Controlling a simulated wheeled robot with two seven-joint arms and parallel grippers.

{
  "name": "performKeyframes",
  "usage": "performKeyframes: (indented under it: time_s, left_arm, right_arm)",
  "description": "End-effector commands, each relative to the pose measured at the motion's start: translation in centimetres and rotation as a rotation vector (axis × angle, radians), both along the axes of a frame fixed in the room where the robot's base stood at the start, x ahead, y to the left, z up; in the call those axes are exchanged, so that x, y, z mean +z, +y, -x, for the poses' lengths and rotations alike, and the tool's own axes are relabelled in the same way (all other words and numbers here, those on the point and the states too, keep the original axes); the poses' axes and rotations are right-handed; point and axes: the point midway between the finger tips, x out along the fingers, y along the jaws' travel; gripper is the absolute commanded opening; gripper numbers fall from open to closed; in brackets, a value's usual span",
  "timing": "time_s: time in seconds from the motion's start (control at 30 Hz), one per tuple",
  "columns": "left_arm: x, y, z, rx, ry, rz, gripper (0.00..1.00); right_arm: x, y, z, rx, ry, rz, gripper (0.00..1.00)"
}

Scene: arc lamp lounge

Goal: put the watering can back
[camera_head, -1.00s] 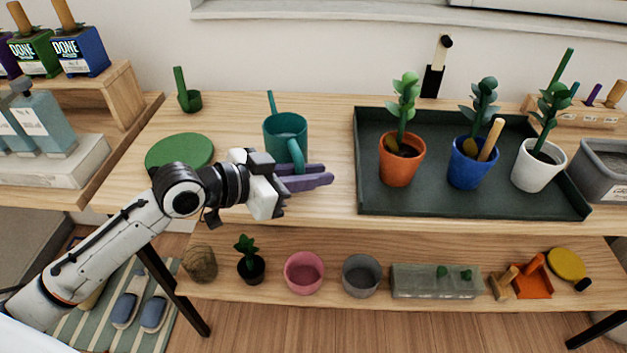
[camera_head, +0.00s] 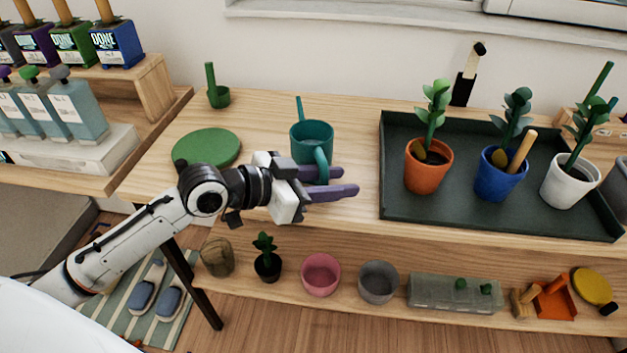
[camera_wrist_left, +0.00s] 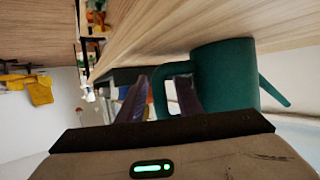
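The teal watering can (camera_head: 312,136) stands upright on the upper wooden shelf, left of the dark tray. Its handle faces my left gripper and its thin spout points to the back. In the left wrist view the can (camera_wrist_left: 224,78) is close, on the right. My left gripper (camera_head: 345,182) has its purple fingers on either side of the handle. In the wrist view the fingers (camera_wrist_left: 163,92) are apart, with the handle (camera_wrist_left: 160,92) between them and narrow gaps beside it. The gripper looks open. My right gripper is not in view.
The dark tray (camera_head: 400,200) on the right holds three potted plants. Pots and a planter (camera_head: 455,292) stand on the lower shelf. Bottles fill the left shelf.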

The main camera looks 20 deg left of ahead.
Motion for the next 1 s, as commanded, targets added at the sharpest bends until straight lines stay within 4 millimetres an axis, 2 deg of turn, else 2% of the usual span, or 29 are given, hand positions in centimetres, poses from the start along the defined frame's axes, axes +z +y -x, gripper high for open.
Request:
performKeyframes:
  time_s: [0.3, 0.5, 0.73, 1.0]
  left_arm:
    - [2.0, 3.5, 4.7, -0.003, 0.005, -0.008, 0.32]
    - [3.1, 5.1, 6.8, -0.003, 0.006, -0.006, 0.32]
    - [3.8, 6.2, 8.1, 0.0, 0.005, -0.003, 0.32]
    - [4.2, 6.4, 8.5, -0.002, 0.001, -0.001, 0.32]
  right_arm:
    - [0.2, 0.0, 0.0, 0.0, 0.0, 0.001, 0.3]
    - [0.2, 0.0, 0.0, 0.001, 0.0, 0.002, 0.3]
    - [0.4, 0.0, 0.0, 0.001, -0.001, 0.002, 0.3]
    - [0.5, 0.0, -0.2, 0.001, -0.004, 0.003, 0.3]
